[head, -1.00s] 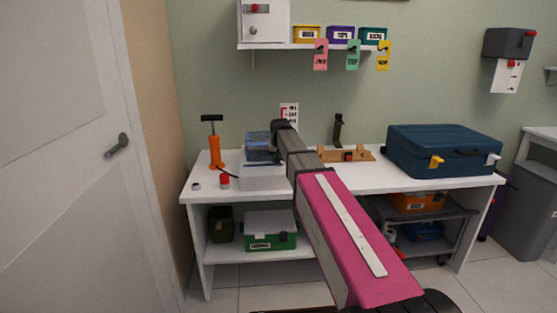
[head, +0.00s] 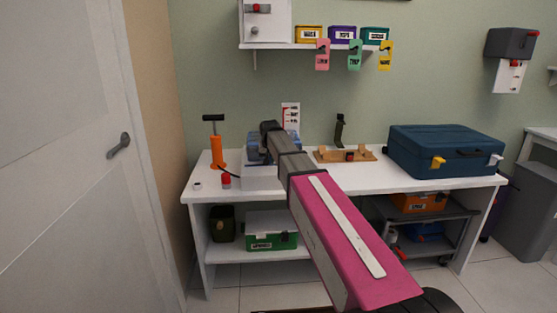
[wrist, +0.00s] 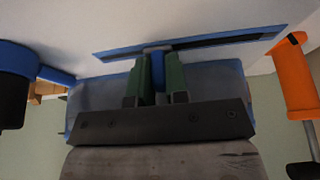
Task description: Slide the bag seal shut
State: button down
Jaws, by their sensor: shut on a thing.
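The bag (head: 254,142) is a blue, see-through thing on a white block at the left of the bench, partly hidden behind my arm in the head view. In the wrist view its body (wrist: 215,85) shows around my gripper. The bag seal (wrist: 225,40) is a blue-edged strip with a dark line, running across the top of that view. My gripper (wrist: 158,62) has green fingers, shut on a small blue slider (wrist: 154,55) on the seal, left of the strip's middle in the wrist view. The fingers are hidden in the head view.
An orange pump (head: 217,153) and a small red-topped thing (head: 226,181) stand left of the bag. A wooden stand (head: 330,155) and a dark blue case (head: 443,152) are to the right. A shelf with bins hangs above.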

aim_at(247, 165)
jog(key=a, duration=1)
jog(key=shift+s+a, duration=0.1)
jog(key=c, duration=1.1)
grip_release()
jog(key=shift+a, duration=0.1)
jog(key=shift+r, duration=0.1)
jog(key=v, duration=1)
jog(key=shift+s+r, duration=0.1)
jog(key=shift+r, duration=0.25)
